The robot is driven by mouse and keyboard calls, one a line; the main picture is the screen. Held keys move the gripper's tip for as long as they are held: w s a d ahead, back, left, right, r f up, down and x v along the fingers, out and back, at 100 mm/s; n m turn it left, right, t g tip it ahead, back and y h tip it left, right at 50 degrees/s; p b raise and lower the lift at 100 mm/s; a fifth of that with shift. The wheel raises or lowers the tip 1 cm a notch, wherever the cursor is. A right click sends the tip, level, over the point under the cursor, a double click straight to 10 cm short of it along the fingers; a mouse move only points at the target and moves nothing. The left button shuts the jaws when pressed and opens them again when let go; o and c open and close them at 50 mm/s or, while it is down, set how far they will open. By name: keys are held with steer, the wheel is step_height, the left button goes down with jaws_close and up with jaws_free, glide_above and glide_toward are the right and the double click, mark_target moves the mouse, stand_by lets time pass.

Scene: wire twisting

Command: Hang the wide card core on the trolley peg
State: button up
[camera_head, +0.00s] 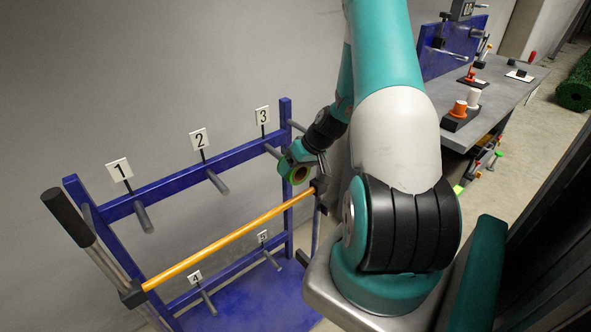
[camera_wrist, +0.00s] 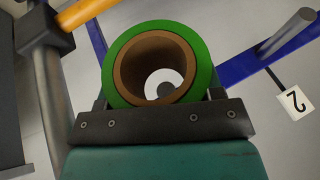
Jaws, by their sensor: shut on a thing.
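The wide card core, a short tube with a brown card inside and a green outer wrap, is in my gripper (camera_head: 296,163). In the head view, the core (camera_head: 299,175) is small and partly hidden by the gripper. In the wrist view, the core (camera_wrist: 113,75) fills the middle, its open bore facing the camera. The black jaws are shut on its sides. A grey round shape shows through the bore, seemingly a peg end; I cannot tell whether it is inside. The blue trolley (camera_head: 150,195) has grey pegs; the peg under label 3 (camera_head: 271,150) is close to the gripper.
Pegs under label 1 (camera_head: 144,217) and label 2 (camera_head: 217,182) look empty, as do two lower pegs. A yellow bar (camera_head: 225,241) crosses the trolley's front, close below the gripper. A grey workbench (camera_head: 505,95) with spools stands at right.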

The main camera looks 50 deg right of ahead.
mark_target(277, 156)
steer(key=shift+w+d+b, duration=0.15)
steer(key=shift+w+d, duration=0.15)
steer(key=shift+w, duration=0.95)
steer(key=shift+w+d+b, duration=0.1)
steer(key=shift+w+d, duration=0.2)
steer(key=shift+w, duration=1)
steer(key=shift+w+d+b, duration=0.15)
steer(key=shift+w+d, duration=0.15)
steer(key=shift+w, duration=0.95)
steer(key=o, duration=1)
steer(key=b+v, duration=0.1)
steer(key=v, duration=1.6)
steer(key=shift+r+b, duration=0.2)
steer(key=shift+b, duration=0.2)
